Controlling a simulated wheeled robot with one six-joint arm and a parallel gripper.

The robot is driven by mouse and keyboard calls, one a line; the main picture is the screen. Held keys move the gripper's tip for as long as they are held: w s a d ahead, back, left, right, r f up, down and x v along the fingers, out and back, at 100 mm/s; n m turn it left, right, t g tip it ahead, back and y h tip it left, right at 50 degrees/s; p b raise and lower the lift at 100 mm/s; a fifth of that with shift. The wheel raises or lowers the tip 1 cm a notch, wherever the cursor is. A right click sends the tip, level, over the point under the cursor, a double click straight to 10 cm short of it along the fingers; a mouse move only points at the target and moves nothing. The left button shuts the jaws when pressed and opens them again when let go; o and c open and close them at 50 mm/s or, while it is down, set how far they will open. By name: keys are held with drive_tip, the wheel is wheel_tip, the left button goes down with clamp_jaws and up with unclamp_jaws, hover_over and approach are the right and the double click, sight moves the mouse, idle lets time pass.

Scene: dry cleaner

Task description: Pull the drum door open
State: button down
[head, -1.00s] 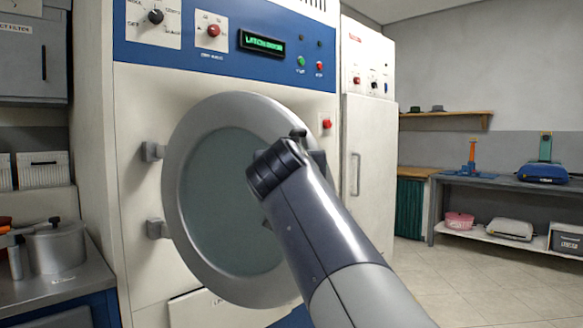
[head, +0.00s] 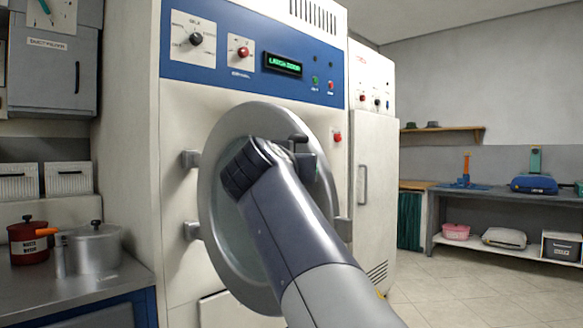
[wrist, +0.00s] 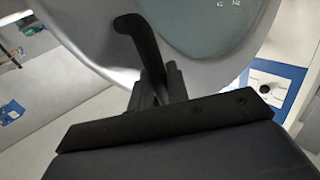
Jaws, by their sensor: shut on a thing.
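The round drum door (head: 222,150) has a grey metal rim and a glass middle. My gripper (wrist: 158,82) is shut on the dark bent door handle (wrist: 140,32), near the rim. In the head view the handle's upper end (head: 298,138) shows above my gripper. My arm hides the lower right of the door and most of the grip.
A steel counter at the left holds a red pot (head: 28,243) and a metal pot (head: 96,250). A white cabinet (head: 372,190) stands right of the machine. A grey shelf table (head: 500,194) is farther right. Tiled floor (head: 450,285) is clear at the right.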

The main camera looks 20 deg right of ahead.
drive_tip(key=shift+a, duration=0.15)
drive_tip(key=c, duration=1.4)
unclamp_jaws()
drive_tip(key=shift+w, duration=0.1)
drive_tip(key=v, duration=1)
drive_tip(key=shift+s+a, duration=0.2)
drive_tip(key=shift+s, duration=0.15)
drive_tip(key=shift+w+d, duration=0.1)
drive_tip(key=x, duration=1)
drive_tip(key=shift+w+d, duration=0.2)
drive_tip(key=shift+f, duration=0.1)
